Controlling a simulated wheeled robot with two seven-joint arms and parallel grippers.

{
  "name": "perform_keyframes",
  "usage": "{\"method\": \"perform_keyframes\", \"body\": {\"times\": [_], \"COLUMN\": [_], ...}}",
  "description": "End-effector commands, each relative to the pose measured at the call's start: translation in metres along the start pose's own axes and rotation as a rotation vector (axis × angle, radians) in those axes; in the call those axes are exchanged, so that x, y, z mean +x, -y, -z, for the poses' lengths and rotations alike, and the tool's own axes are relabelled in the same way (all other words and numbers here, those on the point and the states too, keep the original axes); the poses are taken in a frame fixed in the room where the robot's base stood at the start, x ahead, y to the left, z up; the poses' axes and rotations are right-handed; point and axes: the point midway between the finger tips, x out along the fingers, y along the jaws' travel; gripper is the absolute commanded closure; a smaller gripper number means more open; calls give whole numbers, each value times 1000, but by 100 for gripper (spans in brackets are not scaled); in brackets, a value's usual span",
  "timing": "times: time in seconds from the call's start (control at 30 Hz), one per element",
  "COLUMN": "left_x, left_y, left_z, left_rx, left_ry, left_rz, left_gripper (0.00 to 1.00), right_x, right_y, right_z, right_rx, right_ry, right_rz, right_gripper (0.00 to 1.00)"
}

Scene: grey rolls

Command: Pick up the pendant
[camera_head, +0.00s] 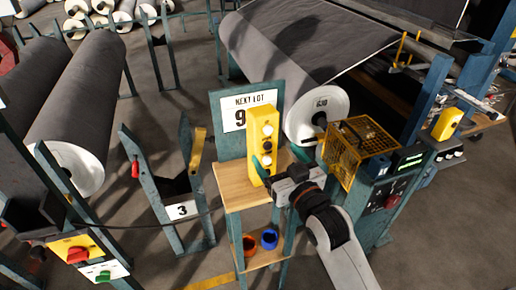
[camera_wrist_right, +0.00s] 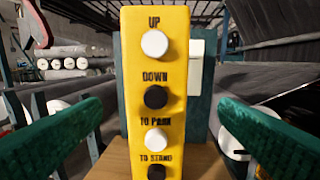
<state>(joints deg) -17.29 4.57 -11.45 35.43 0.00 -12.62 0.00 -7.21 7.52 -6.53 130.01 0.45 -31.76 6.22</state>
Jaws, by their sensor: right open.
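The pendant (camera_head: 262,145) is a yellow upright box with white and black buttons, standing on a small wooden-topped stand (camera_head: 232,190). In the right wrist view the pendant (camera_wrist_right: 157,90) fills the middle, its labels reading UP, DOWN, TO PARK and TO STAND. My right gripper (camera_head: 281,161) is open, with its green fingers to either side of the pendant's lower part in the wrist view. Gaps show between both fingers and the pendant there. The pendant's bottom end is cut off in the wrist view. My left gripper is not in view.
A NEXT LOT sign board (camera_head: 245,112) stands behind the pendant. A yellow mesh cage (camera_head: 357,150) and a control cabinet (camera_head: 385,190) are close on the right. Orange and blue cups (camera_head: 269,239) sit on the stand's lower shelf. Large grey rolls (camera_head: 85,105) lie left and behind.

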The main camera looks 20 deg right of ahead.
Motion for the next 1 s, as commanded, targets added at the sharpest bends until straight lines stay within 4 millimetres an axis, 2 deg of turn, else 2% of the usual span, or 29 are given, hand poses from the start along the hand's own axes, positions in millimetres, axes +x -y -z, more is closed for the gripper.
{"method": "perform_keyframes", "body": {"times": [0.13, 0.37, 0.57, 0.7, 1.0], "left_x": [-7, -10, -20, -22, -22], "left_y": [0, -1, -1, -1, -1], "left_z": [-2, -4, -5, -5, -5], "left_rx": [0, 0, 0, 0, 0], "left_ry": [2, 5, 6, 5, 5], "left_rz": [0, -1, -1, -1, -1], "left_gripper": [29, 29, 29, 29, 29], "right_x": [27, 46, 73, 90, 94], "right_y": [0, -1, -5, -5, -5], "right_z": [-2, -2, -9, -6, -5], "right_rx": [0, 1, 0, 0, 0], "right_ry": [0, -1, -1, -2, -2], "right_rz": [1, 1, 0, 1, 1], "right_gripper": [16, 16, 16, 16, 16]}}
